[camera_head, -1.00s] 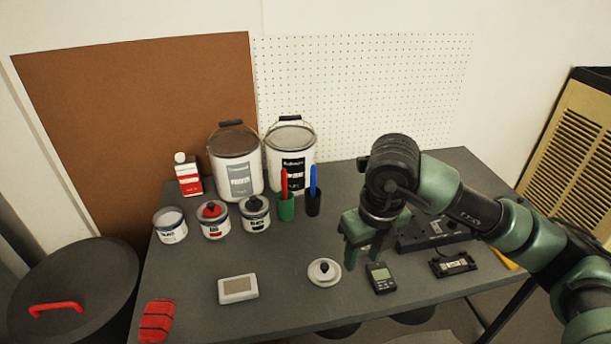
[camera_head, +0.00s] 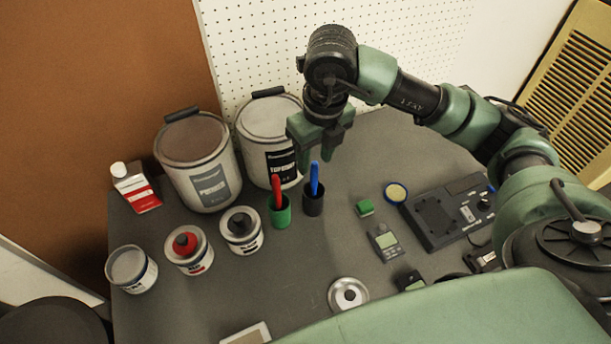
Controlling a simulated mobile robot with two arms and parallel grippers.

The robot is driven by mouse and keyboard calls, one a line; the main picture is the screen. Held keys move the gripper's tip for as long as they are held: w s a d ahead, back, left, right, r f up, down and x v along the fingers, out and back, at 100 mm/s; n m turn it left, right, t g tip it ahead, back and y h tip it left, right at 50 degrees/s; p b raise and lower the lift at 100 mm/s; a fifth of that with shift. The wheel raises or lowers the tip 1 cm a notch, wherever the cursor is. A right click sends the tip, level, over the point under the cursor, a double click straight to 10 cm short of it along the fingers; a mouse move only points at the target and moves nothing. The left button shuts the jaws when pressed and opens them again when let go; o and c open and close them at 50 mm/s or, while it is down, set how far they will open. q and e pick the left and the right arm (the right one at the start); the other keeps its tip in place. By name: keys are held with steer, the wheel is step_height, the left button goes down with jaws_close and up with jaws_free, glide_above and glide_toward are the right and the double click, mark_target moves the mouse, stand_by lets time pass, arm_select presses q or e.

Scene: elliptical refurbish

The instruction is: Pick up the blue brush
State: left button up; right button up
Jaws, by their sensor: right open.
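The blue brush (camera_head: 314,178) stands upright in a small black cup (camera_head: 314,204), with its blue handle sticking up. A red brush (camera_head: 277,190) stands in a green cup (camera_head: 280,216) just to its left. My right gripper (camera_head: 318,160) points down, open, with its fingertips by the top of the blue handle. I cannot tell whether the fingers touch the handle. My left gripper is not in view.
Two large paint buckets (camera_head: 199,175) stand behind the cups at the back. Several small paint cans (camera_head: 189,250) are to the left. A black device (camera_head: 450,212), a grey meter (camera_head: 385,242) and a round lid (camera_head: 348,294) lie to the right and front.

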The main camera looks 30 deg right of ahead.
mark_target(313, 176)
steer(key=f, duration=0.5)
steer(key=f+p, duration=0.1)
steer(key=f, duration=0.1)
steer(key=shift+w+f, duration=0.2)
steer(key=shift+w, duration=0.2)
jaws_close()
